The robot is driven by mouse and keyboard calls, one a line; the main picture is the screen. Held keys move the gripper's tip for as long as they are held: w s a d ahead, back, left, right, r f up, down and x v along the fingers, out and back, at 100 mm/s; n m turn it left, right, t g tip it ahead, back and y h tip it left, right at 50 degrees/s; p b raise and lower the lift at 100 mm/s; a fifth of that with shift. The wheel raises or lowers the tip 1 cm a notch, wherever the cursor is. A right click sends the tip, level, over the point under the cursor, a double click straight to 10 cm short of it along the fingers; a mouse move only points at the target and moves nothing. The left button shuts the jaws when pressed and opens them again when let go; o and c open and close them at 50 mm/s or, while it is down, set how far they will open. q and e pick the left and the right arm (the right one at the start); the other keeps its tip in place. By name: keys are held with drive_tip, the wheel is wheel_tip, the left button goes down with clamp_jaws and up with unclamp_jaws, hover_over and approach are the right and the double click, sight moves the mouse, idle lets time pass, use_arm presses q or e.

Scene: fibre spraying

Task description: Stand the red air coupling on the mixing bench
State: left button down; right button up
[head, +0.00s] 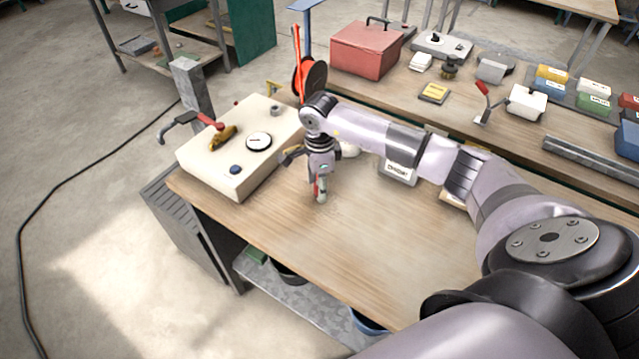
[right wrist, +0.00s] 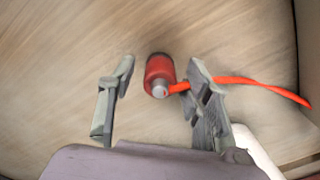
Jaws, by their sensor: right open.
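The red air coupling (right wrist: 160,72) shows in the right wrist view as a red cylinder with a metal tip. It is between the two spread fingers of my right gripper (right wrist: 161,84), with visible gaps to both. It looks upright on the wooden mixing bench (right wrist: 60,60), though its base is partly hidden by its body. In the head view my right gripper (head: 320,190) points down over the bench (head: 290,235), and a bit of red shows at its fingers. An orange-red hose (right wrist: 265,85) runs right from beside the metal tip, passing by the right finger. My left gripper is out of view.
A cream box with a gauge (head: 225,165) stands left of my right gripper. A hose reel (head: 310,80) and a red case (head: 365,50) are behind it. Several small boxes and tools line the back bench. The front of the mixing bench is clear.

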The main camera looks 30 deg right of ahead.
drive_tip(key=shift+r, duration=0.1)
wheel_tip(320, 180, up, 11)
drive_tip(key=b, duration=0.3)
drive_tip(key=shift+b, duration=0.3)
drive_tip(key=shift+r, duration=0.55)
